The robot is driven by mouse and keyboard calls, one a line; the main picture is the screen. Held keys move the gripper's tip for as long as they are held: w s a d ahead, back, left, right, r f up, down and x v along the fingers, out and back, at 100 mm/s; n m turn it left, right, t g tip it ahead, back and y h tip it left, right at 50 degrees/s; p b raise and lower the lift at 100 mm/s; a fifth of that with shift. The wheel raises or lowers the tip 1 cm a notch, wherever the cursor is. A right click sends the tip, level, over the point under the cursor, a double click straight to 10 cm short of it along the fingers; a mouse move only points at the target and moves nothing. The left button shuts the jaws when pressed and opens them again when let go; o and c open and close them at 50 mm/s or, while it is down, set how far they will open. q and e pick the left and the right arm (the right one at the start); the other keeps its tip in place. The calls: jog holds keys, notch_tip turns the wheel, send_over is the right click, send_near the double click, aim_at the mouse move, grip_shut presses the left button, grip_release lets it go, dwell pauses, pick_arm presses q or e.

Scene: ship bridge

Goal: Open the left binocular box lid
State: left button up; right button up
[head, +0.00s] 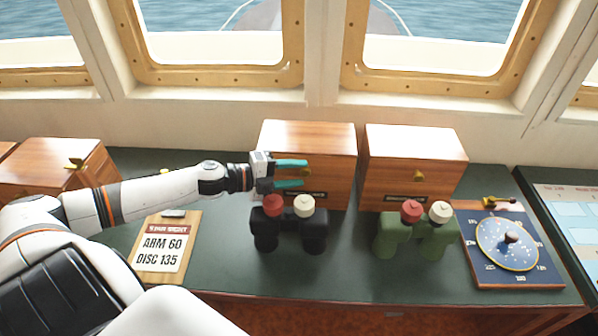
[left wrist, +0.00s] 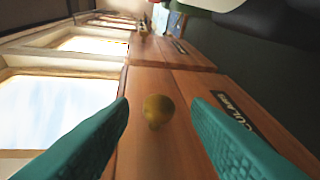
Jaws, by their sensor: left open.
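The left binocular box (head: 310,138) is a wooden box at the back of the green counter, with its lid closed. Its brass knob (left wrist: 158,110) shows on the front face in the left wrist view, and a dark label (left wrist: 240,112) sits beside it. My left gripper (head: 304,173) is open in front of this face, with its teal fingers on either side of the knob. In the left wrist view a gap shows between the knob and each finger. The gripper hides part of the box front in the head view. My right gripper is not in view.
A second wooden box (head: 415,146) with a knob stands to the right. Black binoculars (head: 290,226) stand just below my gripper, and green binoculars (head: 417,236) stand further right. A clipboard (head: 166,242), a blue dial board (head: 510,250) and another wooden box (head: 50,165) lie around.

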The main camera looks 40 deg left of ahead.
pick_arm(q)
jog(key=shift+x, duration=0.75)
grip_shut()
